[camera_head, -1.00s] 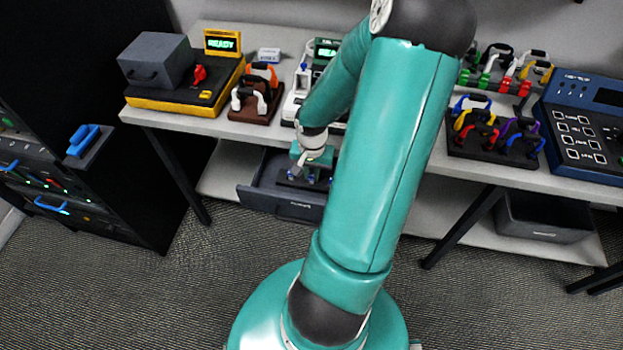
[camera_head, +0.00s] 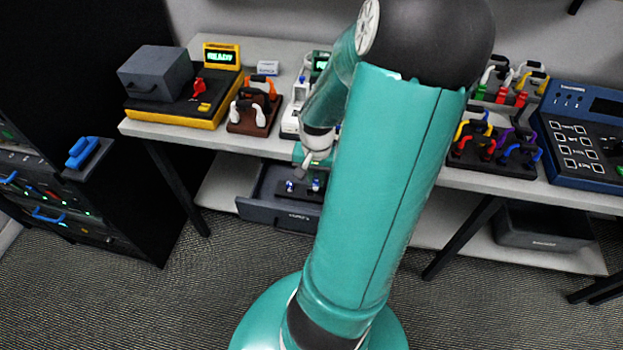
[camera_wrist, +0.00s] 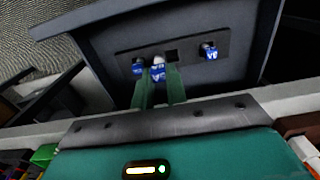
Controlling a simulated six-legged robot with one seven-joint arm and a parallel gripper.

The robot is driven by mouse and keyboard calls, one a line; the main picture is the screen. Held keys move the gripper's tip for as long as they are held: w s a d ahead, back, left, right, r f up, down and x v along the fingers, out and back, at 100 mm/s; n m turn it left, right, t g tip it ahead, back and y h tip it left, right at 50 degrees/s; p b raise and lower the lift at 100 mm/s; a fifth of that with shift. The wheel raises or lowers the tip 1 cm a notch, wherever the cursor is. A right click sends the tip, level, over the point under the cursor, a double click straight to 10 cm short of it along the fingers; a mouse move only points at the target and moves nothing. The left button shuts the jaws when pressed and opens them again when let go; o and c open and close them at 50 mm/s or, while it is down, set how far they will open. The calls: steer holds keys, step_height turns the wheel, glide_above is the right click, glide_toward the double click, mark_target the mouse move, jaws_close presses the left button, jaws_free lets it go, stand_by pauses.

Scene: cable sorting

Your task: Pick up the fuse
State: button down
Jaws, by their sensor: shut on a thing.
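My gripper (camera_wrist: 160,90) is shut on a fuse (camera_wrist: 158,73), blue with a silvery-white end, held between its two green fingers in the wrist view. The held fuse appears raised above the dark holder strip (camera_wrist: 190,45) in the open drawer. An empty square slot shows just beside it. Two other blue fuses sit in the strip, one at the left (camera_wrist: 138,67) and one at the right (camera_wrist: 209,51). In the head view, my gripper (camera_head: 305,166) is over the back of the drawer, and the held fuse cannot be made out there.
The open grey drawer (camera_head: 268,211) hangs below the table (camera_head: 225,141). Above it stand a yellow-black READY device (camera_head: 178,112), a brown rack of handled plugs (camera_head: 245,124) and a white device (camera_head: 290,125). A dark cabinet (camera_head: 120,200) stands left; a grey bin (camera_head: 540,235) is right.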

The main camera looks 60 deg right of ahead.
steer(key=s+a+r, duration=0.4)
steer(key=s+r, duration=0.5)
steer(key=s, duration=0.1)
steer(key=shift+s+a+r, duration=0.15)
steer(key=shift+s+r, duration=0.1)
steer(key=shift+r, duration=0.15)
steer(key=shift+w, duration=0.1)
